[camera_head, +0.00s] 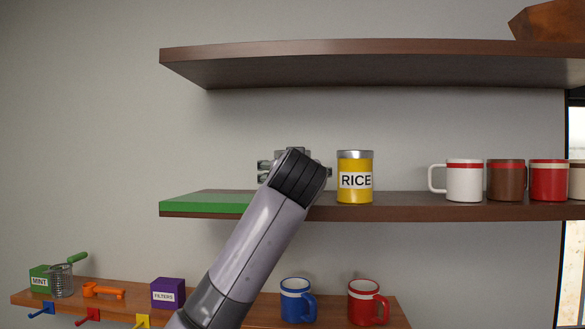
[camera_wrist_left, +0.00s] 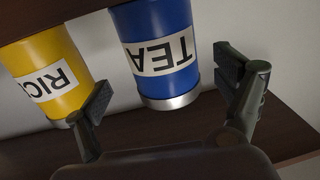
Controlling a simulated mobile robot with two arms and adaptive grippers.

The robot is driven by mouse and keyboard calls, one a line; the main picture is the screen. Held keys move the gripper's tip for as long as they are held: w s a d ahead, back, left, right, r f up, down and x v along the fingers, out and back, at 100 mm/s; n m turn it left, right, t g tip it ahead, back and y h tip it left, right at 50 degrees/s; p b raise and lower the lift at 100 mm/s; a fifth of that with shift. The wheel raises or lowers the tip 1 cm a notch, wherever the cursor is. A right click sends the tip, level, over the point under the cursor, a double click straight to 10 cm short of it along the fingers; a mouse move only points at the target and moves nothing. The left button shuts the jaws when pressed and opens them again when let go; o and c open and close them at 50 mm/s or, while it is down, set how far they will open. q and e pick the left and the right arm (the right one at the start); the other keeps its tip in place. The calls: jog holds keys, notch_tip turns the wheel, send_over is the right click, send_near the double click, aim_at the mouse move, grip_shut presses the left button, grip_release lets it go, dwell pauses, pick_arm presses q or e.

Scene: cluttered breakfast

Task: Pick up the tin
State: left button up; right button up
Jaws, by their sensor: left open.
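A yellow tin labelled RICE with a silver lid (camera_head: 355,178) stands on the middle shelf in the head view. It also shows at the left of the wrist view (camera_wrist_left: 48,75), where things appear upside down. A blue tin labelled TEA (camera_wrist_left: 158,42) stands beside it in the wrist view. In the head view the blue tin is hidden behind my left arm. My left gripper (camera_head: 293,160) is at the middle shelf, left of the yellow tin. It is open and empty, with one finger on each side of the blue tin in the wrist view. Contact cannot be told. My right gripper is out of view.
The middle shelf (camera_head: 400,212) has a green section (camera_head: 205,202) at its left. Several mugs, including a white one (camera_head: 464,181), stand at its right. An upper shelf (camera_head: 370,62) hangs above. The lower shelf holds a purple box (camera_head: 168,293) and blue and red mugs (camera_head: 297,301).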

pick_arm(q)
jog(key=w+p, duration=0.2)
jog(key=w+a+p, duration=0.1)
jog(key=w+p, duration=0.1)
jog(key=shift+w+r, duration=0.1)
jog(key=shift+w, duration=0.05)
jog(key=shift+w+f+p, duration=0.2)
jog(key=shift+w+p, duration=0.15)
jog(key=shift+w, duration=0.05)
jog(key=shift+d, duration=0.1)
jog(key=shift+c, duration=0.5)
jog(key=c, duration=1.2)
